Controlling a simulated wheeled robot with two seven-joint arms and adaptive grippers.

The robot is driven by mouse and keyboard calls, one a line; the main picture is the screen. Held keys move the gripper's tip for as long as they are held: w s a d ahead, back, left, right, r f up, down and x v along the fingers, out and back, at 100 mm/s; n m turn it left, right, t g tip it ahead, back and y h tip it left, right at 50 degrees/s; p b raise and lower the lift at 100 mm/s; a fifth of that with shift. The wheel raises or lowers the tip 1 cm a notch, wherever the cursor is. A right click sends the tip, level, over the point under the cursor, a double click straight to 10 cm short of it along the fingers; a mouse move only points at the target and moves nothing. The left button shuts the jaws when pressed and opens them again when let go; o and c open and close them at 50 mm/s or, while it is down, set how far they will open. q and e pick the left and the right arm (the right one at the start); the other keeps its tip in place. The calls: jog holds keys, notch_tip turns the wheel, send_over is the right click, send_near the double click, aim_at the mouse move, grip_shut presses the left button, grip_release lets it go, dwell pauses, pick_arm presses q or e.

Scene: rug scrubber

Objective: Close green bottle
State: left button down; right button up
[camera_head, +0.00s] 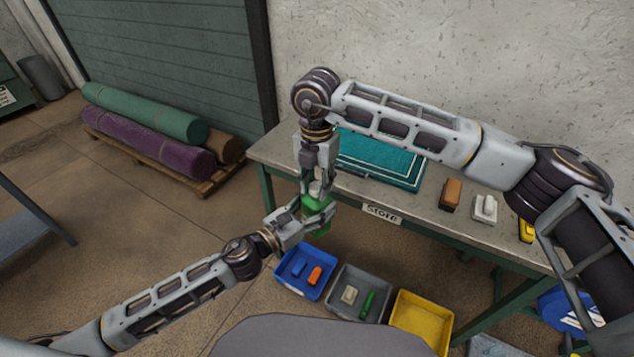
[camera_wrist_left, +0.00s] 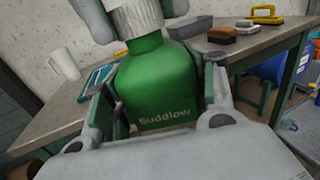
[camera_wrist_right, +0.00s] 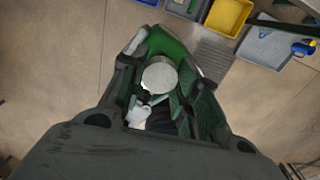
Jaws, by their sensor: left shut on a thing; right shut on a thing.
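The green bottle (camera_head: 317,225) is held in the air in front of the table. It fills the left wrist view (camera_wrist_left: 158,85), roughly upright, with "Suddlow" on its side. A white ribbed cap (camera_wrist_left: 136,16) sits at its top. From above, the cap is a pale disc in the right wrist view (camera_wrist_right: 160,77). My left gripper (camera_head: 304,222) is shut on the bottle's body from the side. My right gripper (camera_head: 317,190) comes down from above and is shut on the cap. Whether the cap is seated tight cannot be told.
The table (camera_head: 455,222) behind holds a teal folded mat (camera_head: 375,160), a brown block (camera_head: 450,194) and a white brush (camera_head: 484,208). Blue (camera_head: 304,292), grey (camera_head: 345,313) and yellow (camera_head: 424,330) bins stand below. Rolled rugs (camera_head: 150,120) lie on a pallet at left.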

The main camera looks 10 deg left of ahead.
jog(key=m, duration=0.7)
jog(key=shift+w, duration=0.1)
jog(key=m, duration=0.3)
jog(key=shift+m, duration=0.4)
jog(key=m, duration=0.3)
jog(key=shift+m, duration=0.3)
jog(key=o, duration=0.7)
jog(key=shift+o, duration=0.2)
jog(key=shift+r, duration=0.1)
notch_tip(320, 180, up, 12)
jog(key=shift+a+f, duration=0.1)
jog(key=shift+f, duration=0.1)
dwell(0.3)
